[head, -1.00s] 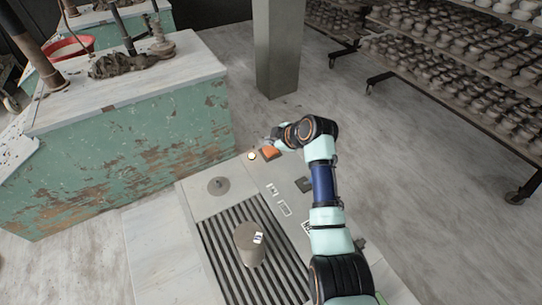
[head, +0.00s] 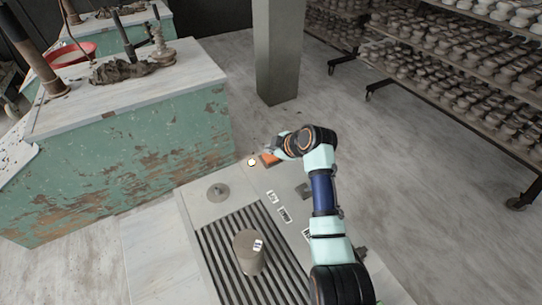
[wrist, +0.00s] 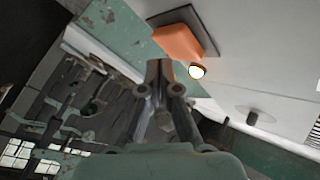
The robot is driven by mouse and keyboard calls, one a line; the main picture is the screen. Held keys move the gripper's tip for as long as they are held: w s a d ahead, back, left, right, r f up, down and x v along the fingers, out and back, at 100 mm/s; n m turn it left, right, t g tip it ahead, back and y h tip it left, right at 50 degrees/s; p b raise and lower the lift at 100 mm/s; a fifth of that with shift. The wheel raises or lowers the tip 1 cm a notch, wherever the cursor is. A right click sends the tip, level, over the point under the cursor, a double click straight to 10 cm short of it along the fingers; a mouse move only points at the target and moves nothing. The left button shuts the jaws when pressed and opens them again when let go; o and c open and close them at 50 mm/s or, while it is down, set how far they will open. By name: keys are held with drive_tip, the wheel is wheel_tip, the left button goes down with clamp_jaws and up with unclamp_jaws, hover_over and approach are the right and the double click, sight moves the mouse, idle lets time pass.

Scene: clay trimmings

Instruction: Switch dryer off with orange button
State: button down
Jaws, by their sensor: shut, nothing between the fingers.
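The orange button (head: 269,159) sits at the far end of the pale dryer top (head: 213,209), beside my gripper. It also shows in the wrist view (wrist: 180,43) as a block on a dark plate, above my fingertips. A small round lamp (head: 251,162) next to it glows warm white, also in the wrist view (wrist: 197,71). My gripper (wrist: 165,66) is shut and empty. Its tips appear close to the button in the wrist view, but I cannot tell whether they touch. In the head view my wrist partly hides the button.
A grey cylinder (head: 246,255) with a label stands on the slatted grate (head: 222,260). A round grey disc with a knob (head: 218,191) lies behind it. A chipped green bench (head: 130,160) stands left, a pillar (head: 279,60) behind. Racks of pots (head: 450,80) stand right.

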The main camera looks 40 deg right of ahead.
sight(271, 157)
drive_tip(key=shift+f, duration=0.1)
idle(0.4)
drive_tip(key=shift+f, duration=0.35)
drive_tip(key=shift+f+b, duration=0.3)
drive_tip(key=shift+b, duration=0.05)
idle(0.3)
drive_tip(key=shift+r+p, duration=0.65)
drive_tip(key=shift+r, duration=0.1)
drive_tip(key=shift+r, duration=0.1)
wheel_tip(271, 157, up, 6)
drive_tip(key=p, duration=0.4)
drive_tip(key=shift+p, duration=0.35)
